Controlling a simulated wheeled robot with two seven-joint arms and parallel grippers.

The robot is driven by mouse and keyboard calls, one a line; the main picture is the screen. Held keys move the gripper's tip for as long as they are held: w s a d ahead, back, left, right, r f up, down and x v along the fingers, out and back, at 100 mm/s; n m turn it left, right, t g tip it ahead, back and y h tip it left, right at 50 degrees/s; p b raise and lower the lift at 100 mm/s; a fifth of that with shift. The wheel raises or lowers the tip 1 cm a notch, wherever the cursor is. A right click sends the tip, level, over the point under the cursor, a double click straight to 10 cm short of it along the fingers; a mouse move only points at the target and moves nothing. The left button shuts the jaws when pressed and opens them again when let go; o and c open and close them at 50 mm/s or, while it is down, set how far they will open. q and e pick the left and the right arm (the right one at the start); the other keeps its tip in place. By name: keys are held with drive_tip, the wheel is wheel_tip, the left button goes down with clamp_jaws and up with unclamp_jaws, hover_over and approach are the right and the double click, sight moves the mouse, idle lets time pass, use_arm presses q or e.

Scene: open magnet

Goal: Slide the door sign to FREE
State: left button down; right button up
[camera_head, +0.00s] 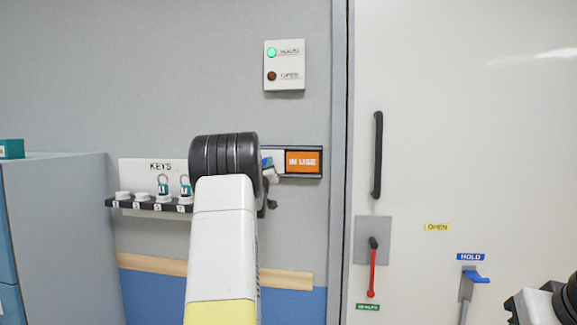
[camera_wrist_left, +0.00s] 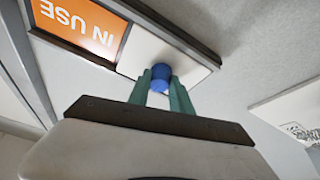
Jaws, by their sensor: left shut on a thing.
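The door sign (camera_head: 304,176) is a dark-railed frame on the wall left of the door. Its orange IN USE panel (camera_head: 303,161) shows at the right end, also in the left wrist view (camera_wrist_left: 84,24). A white slider plate (camera_wrist_left: 160,58) covers the other part of the sign and carries a blue knob (camera_wrist_left: 161,76). My left gripper (camera_wrist_left: 160,88) is shut on the blue knob, its green fingers on either side. In the head view my left arm hides the left end of the sign and most of the gripper. No FREE lettering shows.
The white door has a black handle (camera_head: 378,155), a red lever (camera_head: 372,270) and a blue-handled hold lever (camera_head: 475,277). A KEYS rack (camera_head: 150,205) is left of my arm, beside a grey cabinet (camera_head: 60,215). Part of my right arm shows at lower right.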

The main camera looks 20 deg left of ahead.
use_arm(q)
drive_tip(key=w+d, duration=0.1)
drive_tip(key=d, duration=0.3)
drive_tip(key=w+d, duration=0.1)
drive_tip(key=d, duration=0.4)
drive_tip(key=w+d, duration=0.1)
drive_tip(key=d, duration=0.3)
drive_tip(key=shift+w+d, duration=0.1)
drive_tip(key=shift+d, duration=0.05)
drive_tip(key=c, duration=1.1)
unclamp_jaws()
drive_tip(key=shift+d, duration=0.15)
drive_tip(key=shift+c, duration=0.2)
drive_tip(key=shift+f, duration=0.1)
drive_tip(key=v, duration=0.7)
drive_tip(key=shift+s, duration=0.3)
